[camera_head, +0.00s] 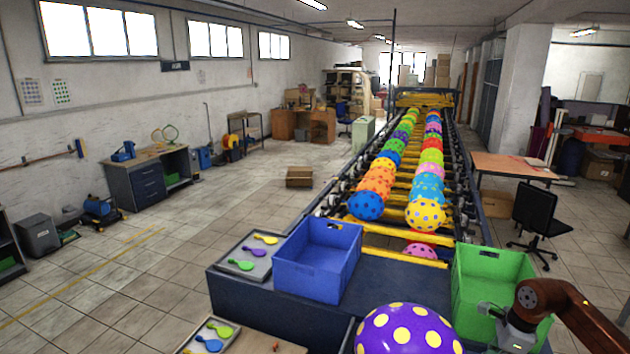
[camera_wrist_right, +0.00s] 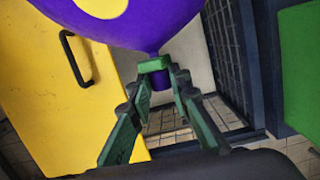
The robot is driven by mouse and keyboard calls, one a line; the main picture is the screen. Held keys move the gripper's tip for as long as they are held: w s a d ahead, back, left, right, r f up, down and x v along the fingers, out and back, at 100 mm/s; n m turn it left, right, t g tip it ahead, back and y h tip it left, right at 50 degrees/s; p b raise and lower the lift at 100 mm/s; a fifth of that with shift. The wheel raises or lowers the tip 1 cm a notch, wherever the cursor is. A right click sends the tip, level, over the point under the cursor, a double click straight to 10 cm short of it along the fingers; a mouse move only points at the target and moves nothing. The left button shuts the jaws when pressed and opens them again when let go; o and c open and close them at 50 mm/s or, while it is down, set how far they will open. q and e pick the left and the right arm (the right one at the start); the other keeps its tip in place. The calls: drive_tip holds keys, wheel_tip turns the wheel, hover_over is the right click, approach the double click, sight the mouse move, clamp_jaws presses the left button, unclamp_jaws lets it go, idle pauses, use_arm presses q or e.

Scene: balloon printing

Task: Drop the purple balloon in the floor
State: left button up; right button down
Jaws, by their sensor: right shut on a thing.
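The purple balloon (camera_head: 405,335) with yellow dots is large and round, at the bottom edge of the head view and partly cut off. It also fills the top of the right wrist view (camera_wrist_right: 170,30). My right gripper (camera_wrist_right: 160,82) is shut on the purple neck under the balloon. In the head view my right arm comes in from the lower right, and the gripper's fingertips are not clear there. The tiled floor (camera_head: 130,280) is open on the left, and some tiles show below the balloon in the right wrist view. My left gripper is not in view.
A blue crate (camera_head: 300,265) and a green crate (camera_head: 470,275) stand at the front end of the conveyor. Two trays of small balloons (camera_head: 250,255) are to the left. Patterned balloons (camera_head: 425,180) line the conveyor. A yellow panel with a black handle (camera_wrist_right: 85,62) is close to my right gripper.

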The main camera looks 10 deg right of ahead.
drive_tip(key=shift+f+b, duration=0.35)
drive_tip(key=shift+f, duration=0.25)
drive_tip(key=b+x, duration=0.1)
drive_tip(key=x, duration=0.2)
drive_tip(key=b+x, duration=0.1)
drive_tip(key=shift+s+d+f+b, duration=0.25)
drive_tip(key=shift+d+f+b, duration=0.1)
drive_tip(key=shift+f, duration=0.05)
drive_tip(key=c, duration=1.7)
unclamp_jaws()
